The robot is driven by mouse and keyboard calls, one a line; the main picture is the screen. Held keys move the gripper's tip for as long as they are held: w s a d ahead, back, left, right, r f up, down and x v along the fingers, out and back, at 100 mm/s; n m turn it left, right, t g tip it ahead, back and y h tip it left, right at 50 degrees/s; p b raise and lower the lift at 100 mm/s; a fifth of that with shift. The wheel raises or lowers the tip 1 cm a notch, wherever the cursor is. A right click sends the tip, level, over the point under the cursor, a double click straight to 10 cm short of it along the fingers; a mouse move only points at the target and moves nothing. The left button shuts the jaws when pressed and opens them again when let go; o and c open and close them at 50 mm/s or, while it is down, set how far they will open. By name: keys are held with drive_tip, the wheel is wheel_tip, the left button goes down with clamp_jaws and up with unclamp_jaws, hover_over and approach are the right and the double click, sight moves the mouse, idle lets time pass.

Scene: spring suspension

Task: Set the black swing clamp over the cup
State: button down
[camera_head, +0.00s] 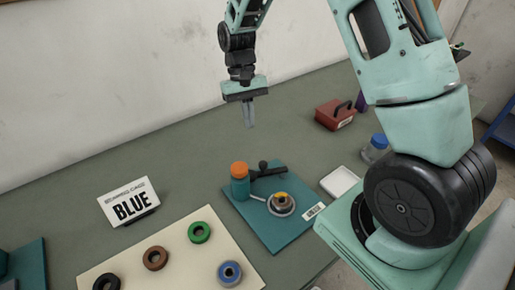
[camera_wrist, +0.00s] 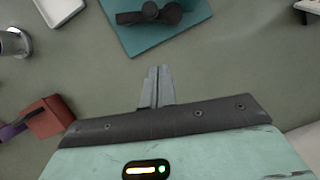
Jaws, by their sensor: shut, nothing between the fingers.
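In the head view, the black swing clamp (camera_head: 266,170) is mounted on the teal plate (camera_head: 278,235), with its arm pointing right, away from the cup. The cup (camera_head: 281,203) is a round metal seat on the same plate with a yellow and dark piece in it. An orange-capped teal cylinder (camera_head: 240,182) stands at the plate's left. My gripper (camera_head: 249,124) hangs pointing down, high above and behind the plate, shut and empty. In the wrist view, my gripper's fingers (camera_wrist: 160,72) are together, and part of the clamp (camera_wrist: 150,12) shows at the top edge.
A cream board (camera_head: 180,262) holds green, brown, black and blue rings at the front left. A sign reading BLUE (camera_head: 129,202) stands behind it. A red box (camera_head: 334,114), a blue-lidded jar (camera_head: 376,148) and a white tray (camera_head: 340,182) are at the right. The table behind the plate is clear.

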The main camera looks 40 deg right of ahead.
sight(266, 168)
drive_tip(key=p+x, duration=0.1)
drive_tip(key=x, duration=0.6)
drive_tip(key=shift+s+p, duration=0.1)
drive_tip(key=shift+p, duration=0.2)
drive_tip(key=shift+s+a+r+p, duration=0.1)
drive_tip(key=shift+s+a+p, duration=0.15)
drive_tip(key=shift+s, duration=0.35)
drive_tip(key=shift+s+a+r+p, duration=0.1)
drive_tip(key=shift+s+p, duration=0.25)
drive_tip(key=shift+s, duration=0.25)
drive_tip(key=shift+s+a+f, duration=0.2)
drive_tip(key=shift+s+f, duration=0.1)
drive_tip(key=shift+s, duration=0.3)
